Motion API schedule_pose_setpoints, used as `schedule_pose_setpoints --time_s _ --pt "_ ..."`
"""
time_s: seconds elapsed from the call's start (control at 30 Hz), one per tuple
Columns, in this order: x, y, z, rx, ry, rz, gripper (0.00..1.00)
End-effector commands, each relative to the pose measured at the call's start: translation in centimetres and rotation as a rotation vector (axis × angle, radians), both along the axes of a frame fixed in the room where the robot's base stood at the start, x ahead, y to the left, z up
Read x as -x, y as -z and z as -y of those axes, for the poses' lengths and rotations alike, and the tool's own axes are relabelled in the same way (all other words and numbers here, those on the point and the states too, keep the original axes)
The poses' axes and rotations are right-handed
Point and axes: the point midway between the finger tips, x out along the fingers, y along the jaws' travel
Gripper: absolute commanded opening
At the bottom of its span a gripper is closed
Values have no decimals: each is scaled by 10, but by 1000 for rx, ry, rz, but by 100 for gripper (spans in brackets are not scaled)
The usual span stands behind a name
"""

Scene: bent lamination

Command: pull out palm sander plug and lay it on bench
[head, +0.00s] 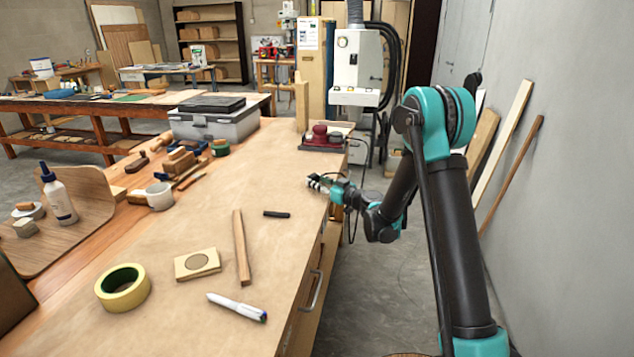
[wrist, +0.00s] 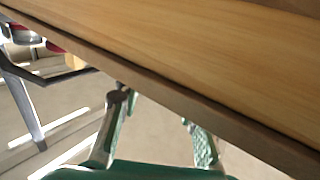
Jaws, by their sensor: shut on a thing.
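The palm sander (head: 322,138), dark red with a dark base, sits at the far right end of the bench (head: 240,180). My gripper (head: 318,182) is at the bench's right edge, nearer than the sander. It is shut on a small dark piece that looks like the plug, though its shape is too small and partly hidden to be sure. In the wrist view my gripper's fingers (wrist: 155,115) are just below the bench edge (wrist: 200,100), with a dark round end at the left fingertip. A thin dark cord hangs near my gripper in the head view.
A white machine (head: 356,65) with black hoses stands behind the bench end. A wooden strip (head: 241,247), a black bar (head: 277,214), a tape roll (head: 123,288) and a marker (head: 237,307) lie on the bench. The bench top between strip and sander is mostly clear.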

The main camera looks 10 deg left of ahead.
Motion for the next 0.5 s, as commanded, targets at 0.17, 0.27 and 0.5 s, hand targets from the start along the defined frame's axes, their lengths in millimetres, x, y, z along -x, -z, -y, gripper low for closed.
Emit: schedule_pose_setpoints --time_s 0.17,0.27,0.5 --pt "0 2 0 0 0 0 0" --pt "0 3 0 0 0 0 0" --pt "0 4 0 0 0 0 49"
